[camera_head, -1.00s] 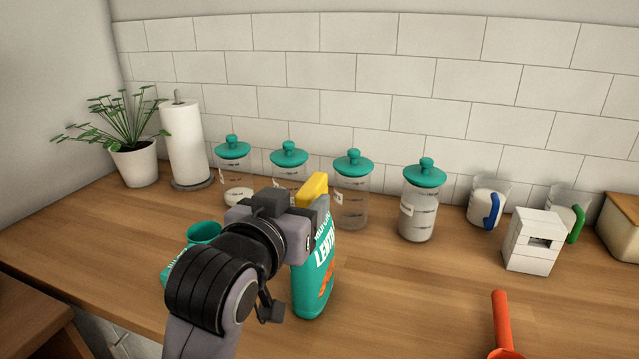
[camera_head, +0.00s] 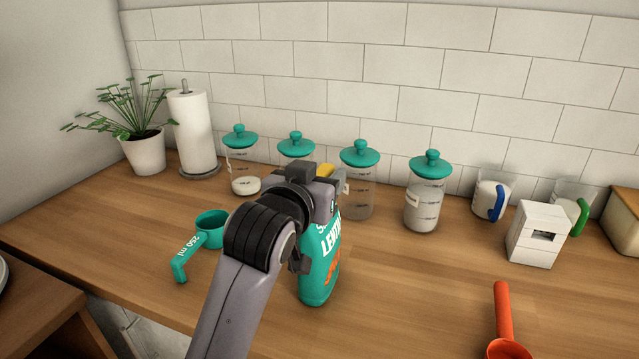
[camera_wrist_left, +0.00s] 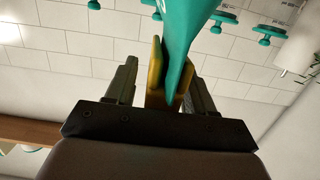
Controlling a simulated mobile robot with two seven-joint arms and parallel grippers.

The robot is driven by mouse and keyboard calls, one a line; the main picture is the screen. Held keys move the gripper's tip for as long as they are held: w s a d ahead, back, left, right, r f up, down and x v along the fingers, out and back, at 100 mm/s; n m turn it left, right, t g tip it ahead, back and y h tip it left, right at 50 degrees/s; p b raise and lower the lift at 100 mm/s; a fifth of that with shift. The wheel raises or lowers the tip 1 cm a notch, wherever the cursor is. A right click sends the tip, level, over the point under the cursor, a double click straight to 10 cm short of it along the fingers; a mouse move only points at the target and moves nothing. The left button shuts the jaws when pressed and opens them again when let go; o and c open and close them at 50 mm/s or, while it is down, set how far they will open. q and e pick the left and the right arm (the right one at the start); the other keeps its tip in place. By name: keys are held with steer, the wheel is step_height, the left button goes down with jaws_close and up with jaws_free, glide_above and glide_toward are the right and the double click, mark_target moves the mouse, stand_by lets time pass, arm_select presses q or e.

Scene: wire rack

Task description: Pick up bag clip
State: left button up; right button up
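The yellow bag clip (camera_head: 326,170) sits at the top of the teal lentil bag (camera_head: 319,266), which stands upright on the counter. In the head view my left gripper (camera_head: 325,196) hides most of the clip. In the left wrist view the clip (camera_wrist_left: 156,78) and the teal bag (camera_wrist_left: 184,40) lie between the two dark fingers of my left gripper (camera_wrist_left: 165,74). The fingers are apart, with a visible gap on the clip's left side; contact on the right side is unclear. My right gripper is not in view.
A teal measuring cup (camera_head: 211,229) lies left of my arm. Lidded jars, including one behind the bag (camera_head: 358,195), stand along the wall. A red scoop (camera_head: 503,312) and white box (camera_head: 538,235) are at right. Counter between bag and scoop is clear.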

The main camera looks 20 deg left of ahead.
arm_select(q)
steer(key=c, duration=0.8)
steer(key=shift+r, duration=0.1)
